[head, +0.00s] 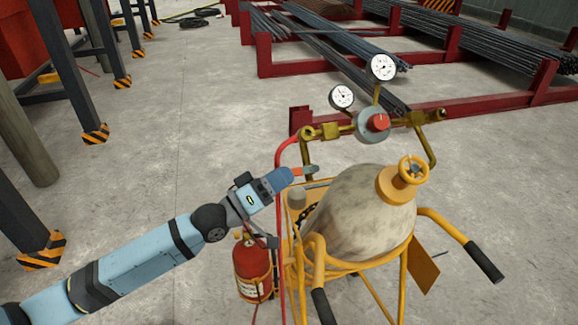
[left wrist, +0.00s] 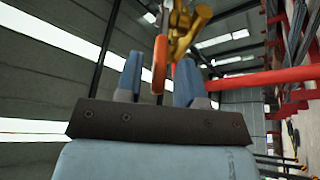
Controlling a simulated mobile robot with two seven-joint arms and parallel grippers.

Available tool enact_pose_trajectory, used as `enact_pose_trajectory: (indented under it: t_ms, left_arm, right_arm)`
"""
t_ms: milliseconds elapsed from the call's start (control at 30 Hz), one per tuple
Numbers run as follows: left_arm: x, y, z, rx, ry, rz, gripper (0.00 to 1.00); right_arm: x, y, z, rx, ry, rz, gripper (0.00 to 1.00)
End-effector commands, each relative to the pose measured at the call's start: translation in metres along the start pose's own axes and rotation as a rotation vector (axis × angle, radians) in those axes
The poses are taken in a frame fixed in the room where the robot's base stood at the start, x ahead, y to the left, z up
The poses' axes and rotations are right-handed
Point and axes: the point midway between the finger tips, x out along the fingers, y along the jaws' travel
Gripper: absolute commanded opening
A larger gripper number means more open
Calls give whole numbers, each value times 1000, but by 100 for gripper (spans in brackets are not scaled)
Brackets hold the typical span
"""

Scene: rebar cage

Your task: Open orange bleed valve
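The orange bleed valve lever (head: 298,171) sticks out to the left below the brass fitting at the left end of the regulator (head: 371,124). My left gripper (head: 284,177) comes in from the left and reaches the lever's end. In the left wrist view, the orange lever (left wrist: 160,66) stands between the two blue fingers of my left gripper (left wrist: 158,78). The fingers are apart, with a visible gap on each side of the lever. The brass valve body (left wrist: 184,30) is just beyond the fingertips. My right gripper is not in view.
A gas cylinder (head: 358,215) with a yellow handwheel (head: 413,169) stands in a yellow cart (head: 318,262). A red extinguisher (head: 252,268) hangs below my left wrist. Two gauges rise above the regulator. Red racks of rebar (head: 345,55) lie behind.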

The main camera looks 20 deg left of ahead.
Motion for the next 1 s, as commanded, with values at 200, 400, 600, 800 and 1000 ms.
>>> enact_pose_trajectory:
  t_ms: [200,400,600,800,1000]
  left_arm:
    - [20,0,0,0,-1,-1,35]
    - [22,-1,1,1,-1,-1,35]
    - [22,-1,1,1,-1,-1,17]
    - [21,-1,1,1,-1,-1,0]
    - [21,-1,2,-1,9,-1,0]
  right_arm:
    - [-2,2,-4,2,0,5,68]
    - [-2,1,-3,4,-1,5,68]
    - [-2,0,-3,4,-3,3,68]
    - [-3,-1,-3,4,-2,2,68]
    - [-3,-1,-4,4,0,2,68]
